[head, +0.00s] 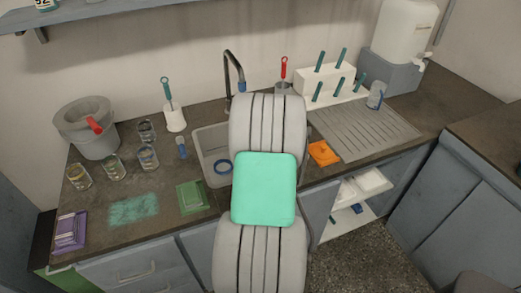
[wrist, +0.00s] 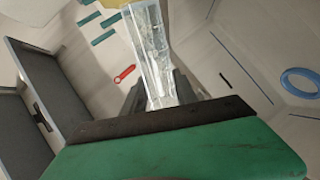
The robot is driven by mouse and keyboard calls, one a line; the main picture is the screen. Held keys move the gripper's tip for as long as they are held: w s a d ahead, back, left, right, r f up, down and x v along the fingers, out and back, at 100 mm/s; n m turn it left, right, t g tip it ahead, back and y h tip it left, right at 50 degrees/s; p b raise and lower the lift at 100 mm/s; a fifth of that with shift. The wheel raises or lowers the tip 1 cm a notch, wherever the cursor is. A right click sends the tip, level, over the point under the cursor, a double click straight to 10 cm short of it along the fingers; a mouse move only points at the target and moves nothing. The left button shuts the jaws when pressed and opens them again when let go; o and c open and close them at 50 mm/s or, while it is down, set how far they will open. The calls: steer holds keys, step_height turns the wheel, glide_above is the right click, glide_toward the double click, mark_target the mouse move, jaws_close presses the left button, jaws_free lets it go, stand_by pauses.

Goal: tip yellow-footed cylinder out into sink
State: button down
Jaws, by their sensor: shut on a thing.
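My gripper (wrist: 161,92) is shut on a clear glass cylinder (wrist: 150,45) in the wrist view. The ring also shows at the right of the wrist view (wrist: 300,82). My arm hides the gripper, the cylinder and the sink's right part in the head view.
A tap (head: 233,75) stands behind the sink. A bottle brush (head: 168,108), several glass beakers (head: 147,157) and a grey bucket (head: 88,130) are on the left. An orange cloth (head: 323,153) and a ridged drainboard (head: 365,130) lie on the right.

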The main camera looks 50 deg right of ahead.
steer(key=shift+f+n, duration=0.15)
steer(key=shift+n, duration=0.25)
steer(key=shift+w+f+g+b, duration=0.25)
steer(key=shift+f+g+b, duration=0.05)
steer(key=shift+f+b, duration=0.2)
steer(key=shift+w+a+f+n, duration=0.15)
steer(key=shift+f+n, duration=0.1)
steer(key=shift+n, duration=0.05)
steer(key=shift+w+f+b, duration=0.1)
steer(key=shift+f+b, duration=0.15)
steer(key=shift+b, duration=0.35)
steer(key=shift+w+a+f+n+b, duration=0.1)
steer(key=shift+w+f+n+b, duration=0.05)
steer(key=shift+f+n+b, duration=0.2)
steer(key=shift+w+a+f+n+g+h+b, duration=0.1)
steer(key=shift+w+f+n+g+h+b, duration=0.15)
steer(key=shift+f+n+g+b, duration=0.5)
stand_by(0.7)
